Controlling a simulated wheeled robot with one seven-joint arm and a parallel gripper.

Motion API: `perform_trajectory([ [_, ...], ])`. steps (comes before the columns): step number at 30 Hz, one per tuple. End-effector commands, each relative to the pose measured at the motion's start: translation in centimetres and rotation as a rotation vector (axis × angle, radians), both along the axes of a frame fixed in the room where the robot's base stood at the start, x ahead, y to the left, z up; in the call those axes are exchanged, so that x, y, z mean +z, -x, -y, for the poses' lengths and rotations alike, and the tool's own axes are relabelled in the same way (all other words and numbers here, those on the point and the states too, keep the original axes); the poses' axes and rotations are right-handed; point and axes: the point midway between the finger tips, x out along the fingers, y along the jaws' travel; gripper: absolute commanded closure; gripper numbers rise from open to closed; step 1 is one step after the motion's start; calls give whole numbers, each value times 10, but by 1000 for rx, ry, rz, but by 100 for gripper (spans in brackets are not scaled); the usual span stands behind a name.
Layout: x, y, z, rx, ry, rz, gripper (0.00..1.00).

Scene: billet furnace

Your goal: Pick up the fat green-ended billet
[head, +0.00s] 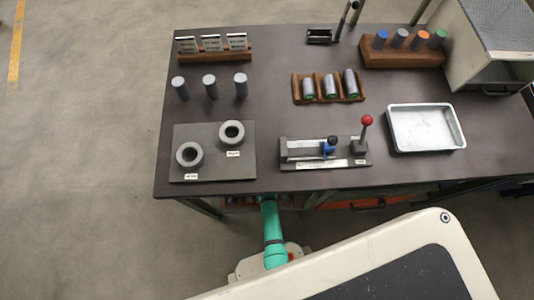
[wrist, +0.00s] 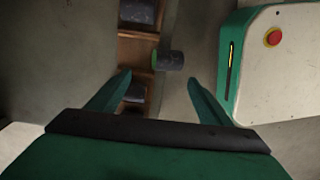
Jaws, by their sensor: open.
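A dark grey billet with a green left end (wrist: 170,61) shows in the wrist view, lying across the right edge of a wooden rack (wrist: 133,48). My gripper (wrist: 159,76) is open and empty, with its fingertips spread either side of the near side of this billet and not visibly touching it. In the head view my gripper is hidden below the table's front edge. Which is fattest is hard to tell.
The wooden rack under the table also holds dark billets (wrist: 137,11). On the table (head: 270,110) stand ring gauges (head: 232,132), a lever fixture (head: 325,152), a metal tray (head: 426,127), grey cylinders (head: 210,86) and a rack of coloured-top cylinders (head: 403,53). The table edge overhangs my arm.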

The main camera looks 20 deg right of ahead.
Motion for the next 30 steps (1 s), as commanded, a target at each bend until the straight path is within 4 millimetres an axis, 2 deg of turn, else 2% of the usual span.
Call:
perform_trajectory([
  [3, 13, -1, 1, -1, 1, 2, 28],
  [7, 20, 0, 1, -2, 0, 0, 28],
  [19, 21, 1, 0, 0, 1, 1, 27],
  [30, -6, 46, -8, 8, 63, 199, 27],
])
